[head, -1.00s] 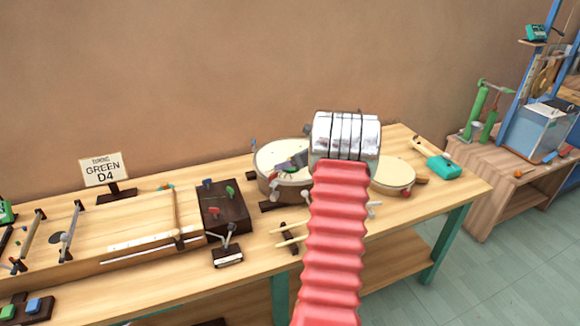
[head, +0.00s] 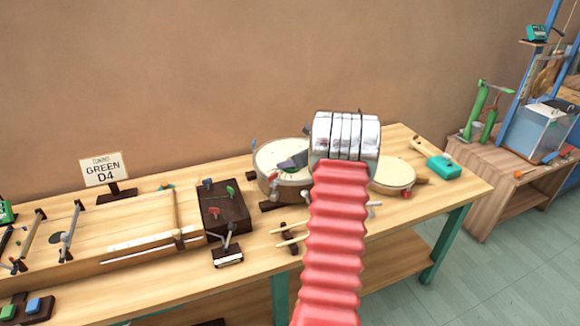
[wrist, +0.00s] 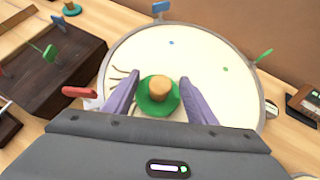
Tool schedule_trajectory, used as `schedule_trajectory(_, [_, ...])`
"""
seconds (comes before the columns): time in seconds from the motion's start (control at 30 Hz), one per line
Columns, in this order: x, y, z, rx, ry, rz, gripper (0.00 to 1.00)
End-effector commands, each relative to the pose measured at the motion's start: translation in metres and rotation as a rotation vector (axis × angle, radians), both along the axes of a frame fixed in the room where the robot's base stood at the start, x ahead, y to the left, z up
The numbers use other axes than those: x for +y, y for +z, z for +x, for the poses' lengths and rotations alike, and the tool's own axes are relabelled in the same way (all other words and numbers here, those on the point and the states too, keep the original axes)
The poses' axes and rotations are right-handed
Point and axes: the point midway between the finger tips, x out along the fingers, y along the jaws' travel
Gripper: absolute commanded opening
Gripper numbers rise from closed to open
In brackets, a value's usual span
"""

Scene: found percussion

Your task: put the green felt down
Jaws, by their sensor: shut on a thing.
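The green felt (wrist: 158,104), a round green disc with a tan knob on top, is in the wrist view over the pale drum head (wrist: 205,60). My gripper (wrist: 159,88) is shut on it, with a purple-grey finger on each side. Whether the felt touches the drum head I cannot tell. In the head view my gripper (head: 294,162) is over the drum (head: 272,150), partly behind my own arm, and the felt cannot be made out there.
Red (wrist: 80,92), blue (wrist: 160,8) and green (wrist: 263,55) keys stand around the drum rim. A dark block with pegs (head: 224,209) is to the left. A smaller drum (head: 393,174) and a teal-headed mallet (head: 443,167) lie to the right.

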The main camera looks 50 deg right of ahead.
Motion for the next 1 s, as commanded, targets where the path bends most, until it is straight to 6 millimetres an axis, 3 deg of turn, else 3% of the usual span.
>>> schedule_trajectory(0.2, [0.0, 0.0, 0.0, 0.0, 0.0, 0.0, 0.25])
schedule_trajectory(0.53, [0.0, 0.006, 0.0, -0.001, 0.0, -0.002, 0.25])
schedule_trajectory(0.83, [0.0, 0.036, 0.0, -0.001, 0.001, -0.003, 0.25])
schedule_trajectory(1.0, [0.003, 0.036, -0.026, 0.0, -0.002, 0.001, 0.25])
